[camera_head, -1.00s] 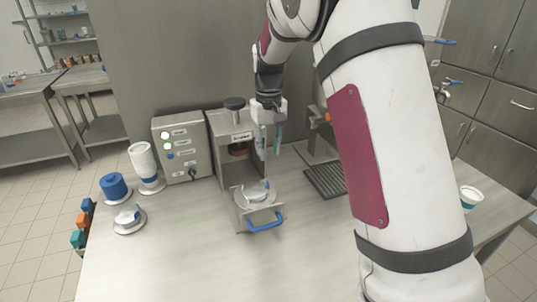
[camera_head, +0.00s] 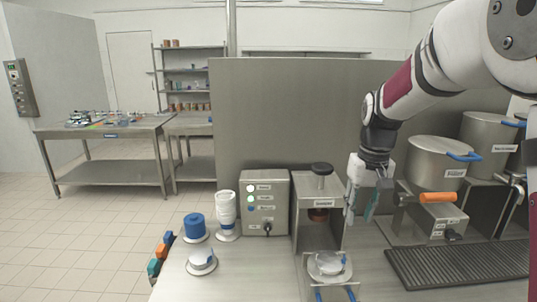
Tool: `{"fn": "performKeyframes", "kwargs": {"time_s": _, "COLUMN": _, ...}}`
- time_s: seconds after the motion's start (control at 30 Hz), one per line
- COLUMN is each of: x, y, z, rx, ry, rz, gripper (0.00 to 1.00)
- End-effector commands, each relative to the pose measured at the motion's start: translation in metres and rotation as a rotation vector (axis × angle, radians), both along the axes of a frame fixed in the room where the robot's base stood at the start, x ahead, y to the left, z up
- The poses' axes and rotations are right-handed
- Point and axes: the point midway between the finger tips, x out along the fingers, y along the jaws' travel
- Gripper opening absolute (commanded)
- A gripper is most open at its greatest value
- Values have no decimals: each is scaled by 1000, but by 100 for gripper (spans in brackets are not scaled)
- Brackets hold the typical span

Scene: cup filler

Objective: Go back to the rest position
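My gripper (camera_head: 359,218) hangs pointing down at the right of the picture, in front of the grey back panel. Its two fingers are apart with nothing visible between them. It is beside the right side of the metal cup filler machine (camera_head: 318,190), which has a dark knob on top. My white arm reaches in from the upper right.
A grey control box (camera_head: 265,203), a white bottle-like container (camera_head: 226,212), a blue round piece (camera_head: 195,227) and a white piece on a disc (camera_head: 201,259) stand left. Large metal pots (camera_head: 438,162) and an orange-handled tap (camera_head: 438,197) stand right, above a dark drain grate (camera_head: 460,264).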

Motion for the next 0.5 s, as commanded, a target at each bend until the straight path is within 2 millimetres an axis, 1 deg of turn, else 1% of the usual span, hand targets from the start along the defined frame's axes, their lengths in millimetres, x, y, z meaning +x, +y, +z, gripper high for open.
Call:
{"fn": "performKeyframes", "kwargs": {"time_s": 0.03, "x": -13, "y": 2, "z": 14, "rx": 5, "ry": -22, "rz": -1, "gripper": 28}}
{"fn": "performKeyframes", "kwargs": {"time_s": 0.2, "x": -57, "y": 8, "z": 46, "rx": 16, "ry": -84, "rz": -3, "gripper": 28}}
{"fn": "performKeyframes", "kwargs": {"time_s": 0.3, "x": -85, "y": 13, "z": 60, "rx": 20, "ry": -119, "rz": -1, "gripper": 28}}
{"fn": "performKeyframes", "kwargs": {"time_s": 0.5, "x": -140, "y": 20, "z": 79, "rx": 17, "ry": -191, "rz": 3, "gripper": 28}}
